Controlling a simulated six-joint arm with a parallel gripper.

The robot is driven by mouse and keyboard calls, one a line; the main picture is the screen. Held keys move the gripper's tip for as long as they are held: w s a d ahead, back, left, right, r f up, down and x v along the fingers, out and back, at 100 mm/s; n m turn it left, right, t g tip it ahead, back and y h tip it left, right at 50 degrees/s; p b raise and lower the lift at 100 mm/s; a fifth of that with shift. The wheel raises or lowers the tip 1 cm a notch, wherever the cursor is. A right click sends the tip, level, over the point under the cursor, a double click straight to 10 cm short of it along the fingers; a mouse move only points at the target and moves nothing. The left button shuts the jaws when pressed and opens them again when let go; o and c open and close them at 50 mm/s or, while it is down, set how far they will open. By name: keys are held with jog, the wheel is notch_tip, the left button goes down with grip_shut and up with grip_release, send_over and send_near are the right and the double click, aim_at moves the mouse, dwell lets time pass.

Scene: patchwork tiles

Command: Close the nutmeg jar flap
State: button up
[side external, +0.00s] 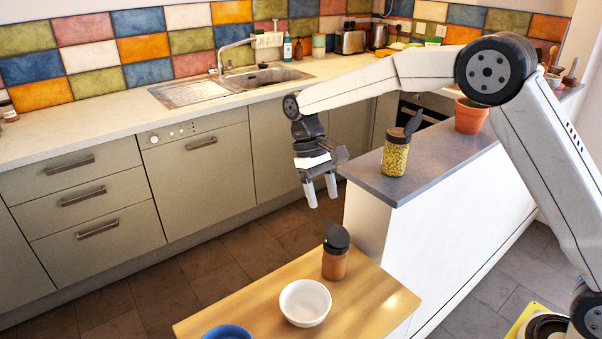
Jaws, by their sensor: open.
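A jar with brown contents (334,266) and a black lid stands upright on the wooden table, near its back edge; it looks like the nutmeg jar. Its black flap (336,236) appears raised and tilted above the lid. My gripper (321,196) is open and empty, with its two pale fingers pointing down. In the picture it is above and slightly left of the brown jar, apart from it. A second jar with yellow-green contents (395,158) stands on the grey counter, and its black flap (413,121) sticks up.
A white bowl (305,303) stands in front of the brown jar, and a blue bowl (228,332) is partly cut off at the bottom. The wooden table (375,305) is clear to the jar's right. The grey counter (440,160) holds a terracotta pot (470,116).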

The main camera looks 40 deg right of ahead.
aim_at(329, 222)
jog(key=shift+x, duration=2.35)
jog(key=shift+r, duration=0.1)
grip_shut()
